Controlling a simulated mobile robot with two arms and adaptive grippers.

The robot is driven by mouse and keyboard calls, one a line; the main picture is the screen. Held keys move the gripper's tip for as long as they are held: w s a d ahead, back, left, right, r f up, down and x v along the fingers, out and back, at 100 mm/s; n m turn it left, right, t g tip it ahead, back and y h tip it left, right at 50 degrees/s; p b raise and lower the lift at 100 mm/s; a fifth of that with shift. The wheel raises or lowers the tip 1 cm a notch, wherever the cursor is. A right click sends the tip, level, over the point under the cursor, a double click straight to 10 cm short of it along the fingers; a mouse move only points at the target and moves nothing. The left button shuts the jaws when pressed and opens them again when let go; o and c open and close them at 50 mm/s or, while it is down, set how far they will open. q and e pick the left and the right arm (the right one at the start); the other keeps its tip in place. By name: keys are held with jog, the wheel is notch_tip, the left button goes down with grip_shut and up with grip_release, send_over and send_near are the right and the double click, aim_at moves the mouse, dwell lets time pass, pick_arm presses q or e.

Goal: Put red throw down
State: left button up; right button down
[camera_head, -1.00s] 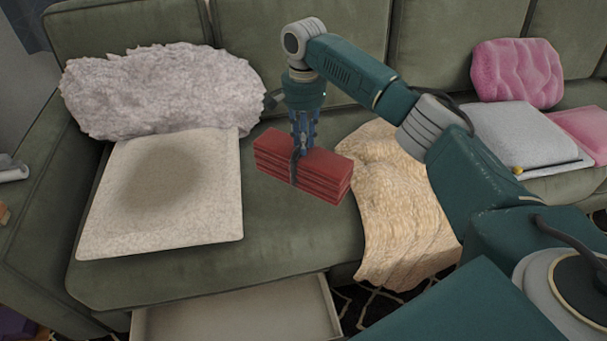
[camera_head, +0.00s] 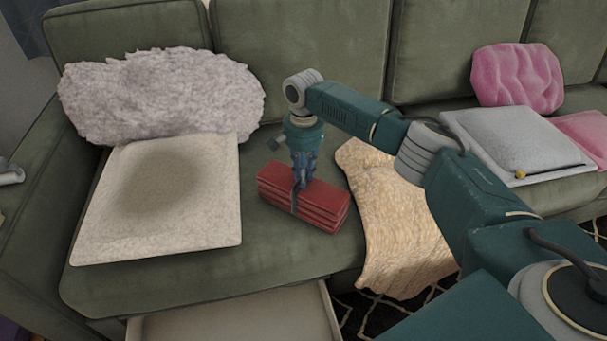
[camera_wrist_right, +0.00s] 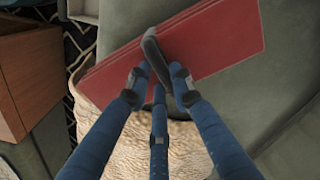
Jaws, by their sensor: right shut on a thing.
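The red throw (camera_head: 316,203) is a folded stack with a dark strap around its middle. It is at the sofa seat, between the cream square cushion and the tan blanket; I cannot tell for sure whether its underside touches the seat. My right gripper (camera_head: 302,182) points down at the throw's top and is shut on it at the strap. In the right wrist view the throw (camera_wrist_right: 215,42) lies across the fingertips, and the blue fingers (camera_wrist_right: 158,78) close in at the dark strap. My left gripper is not in view.
The green sofa seat (camera_head: 270,245) is bare in front of the throw. The cream cushion (camera_head: 215,215) lies left, a fluffy pillow (camera_head: 165,95) behind it. The tan blanket (camera_head: 395,235) drapes over the front edge at right. An open drawer (camera_head: 240,318) is below.

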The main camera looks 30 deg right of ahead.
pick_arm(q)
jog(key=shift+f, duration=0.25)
pick_arm(e)
jog(key=c, duration=1.5)
grip_release()
jog(key=shift+c, duration=0.2)
jog(key=shift+r, duration=0.1)
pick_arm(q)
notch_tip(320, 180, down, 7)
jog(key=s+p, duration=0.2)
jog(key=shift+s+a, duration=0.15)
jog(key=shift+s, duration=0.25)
pick_arm(e)
notch_tip(320, 180, up, 12)
